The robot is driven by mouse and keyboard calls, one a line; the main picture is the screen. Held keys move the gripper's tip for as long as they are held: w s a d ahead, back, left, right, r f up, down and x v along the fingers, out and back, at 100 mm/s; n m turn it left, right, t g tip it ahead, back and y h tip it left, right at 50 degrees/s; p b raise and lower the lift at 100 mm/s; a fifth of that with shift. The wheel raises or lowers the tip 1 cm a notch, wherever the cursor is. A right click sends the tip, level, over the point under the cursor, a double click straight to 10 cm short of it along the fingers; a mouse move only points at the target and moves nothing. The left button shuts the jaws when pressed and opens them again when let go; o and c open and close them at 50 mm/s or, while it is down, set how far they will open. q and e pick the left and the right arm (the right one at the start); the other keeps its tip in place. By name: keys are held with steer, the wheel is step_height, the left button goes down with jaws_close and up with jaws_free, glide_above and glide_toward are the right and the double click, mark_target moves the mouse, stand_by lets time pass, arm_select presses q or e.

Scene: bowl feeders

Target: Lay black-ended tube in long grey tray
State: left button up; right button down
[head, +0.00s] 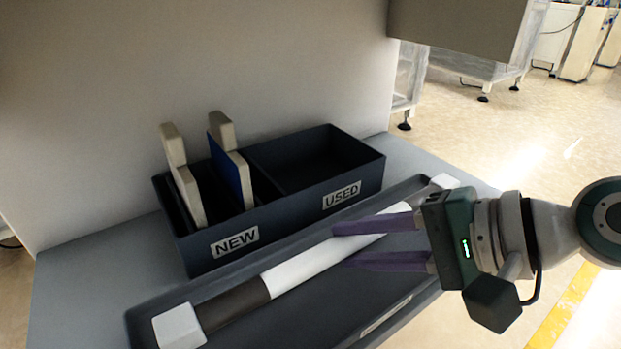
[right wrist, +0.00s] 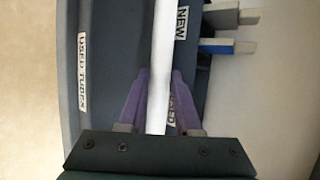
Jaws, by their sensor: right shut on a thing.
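The tube (head: 300,268) is long and white with a black section near its lower-left end, and a pale block at each end. It lies lengthwise within the outline of the long grey tray (head: 325,297); I cannot tell if it touches the tray floor. My right gripper (head: 341,246) reaches in from the right, its purple fingers on either side of the white part, shut on it. In the right wrist view the tube (right wrist: 160,60) runs between the fingers (right wrist: 160,75), with the tray (right wrist: 110,60) beneath. My left gripper is not in view.
A dark two-part bin (head: 290,205) labelled NEW and USED stands behind the tray. Its NEW side holds upright pale and blue pieces (head: 228,165); its USED side looks empty. A grey table (head: 85,280) is under both, against a pale wall panel. Open floor lies to the right.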

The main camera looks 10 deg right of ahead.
steer(key=shift+f, duration=0.4)
steer(key=c, duration=0.5)
jaws_free()
steer(key=shift+s+d+r, duration=0.1)
steer(key=p+v, duration=0.2)
steer(key=v, duration=0.7)
steer(key=shift+s+d+r+p, duration=0.15)
steer(key=shift+d+p, duration=0.1)
steer(key=shift+p, duration=0.15)
